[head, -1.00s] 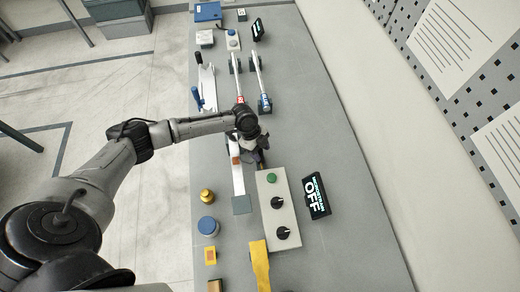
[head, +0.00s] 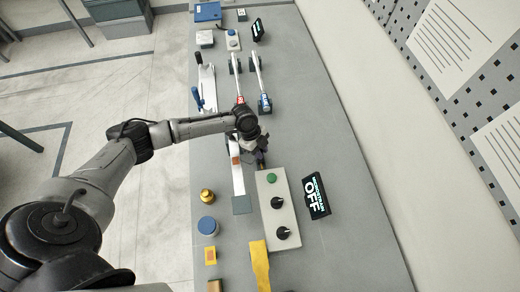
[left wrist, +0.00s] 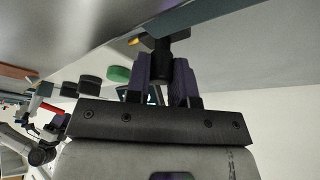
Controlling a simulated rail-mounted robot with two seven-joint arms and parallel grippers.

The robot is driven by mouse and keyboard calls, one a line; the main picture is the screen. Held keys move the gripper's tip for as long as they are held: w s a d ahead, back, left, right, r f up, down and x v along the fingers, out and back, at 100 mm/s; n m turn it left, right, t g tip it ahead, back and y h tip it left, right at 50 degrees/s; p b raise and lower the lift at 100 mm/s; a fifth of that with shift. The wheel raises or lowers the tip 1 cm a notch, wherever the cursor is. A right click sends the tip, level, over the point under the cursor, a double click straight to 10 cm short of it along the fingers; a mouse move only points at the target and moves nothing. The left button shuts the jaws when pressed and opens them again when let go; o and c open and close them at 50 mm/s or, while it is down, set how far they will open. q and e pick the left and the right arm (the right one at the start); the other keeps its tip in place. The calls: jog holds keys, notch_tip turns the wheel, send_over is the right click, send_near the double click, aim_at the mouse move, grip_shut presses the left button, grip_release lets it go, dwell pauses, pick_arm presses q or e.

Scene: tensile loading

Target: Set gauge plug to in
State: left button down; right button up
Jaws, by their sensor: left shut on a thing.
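My left gripper (head: 261,160) is over the bench, just beyond the control box with the green button. In the left wrist view its two purple fingers (left wrist: 161,72) are shut on a dark plug-like part (left wrist: 163,47), which I take to be the gauge plug. A small yellow piece (left wrist: 135,40) shows beside its far end. Whether the plug is seated in a socket cannot be told. In the head view the plug is hidden by the gripper and wrist. My right gripper is not in view.
The control box (head: 269,227) has a green button (head: 271,178) and two black knobs. A display reading OFF (head: 316,196) stands to its right. A yellow strap (head: 260,265), a blue round part (head: 208,225) and a brass weight (head: 207,196) are near. Bench right of the gripper is clear.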

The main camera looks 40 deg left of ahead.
pick_arm(q)
jog(key=shift+s+d+r+p, duration=0.2)
jog(key=shift+s+d+p, duration=0.1)
jog(key=shift+d+p, duration=0.05)
jog(key=shift+s+d+p, duration=0.7)
jog(key=shift+s+d, duration=0.1)
jog(key=shift+d, duration=0.2)
jog(key=shift+d+f, duration=0.1)
jog(key=shift+f, duration=0.05)
jog(key=c, duration=1)
grip_release()
jog(key=shift+b+v, duration=0.4)
jog(key=shift+v, duration=6.55)
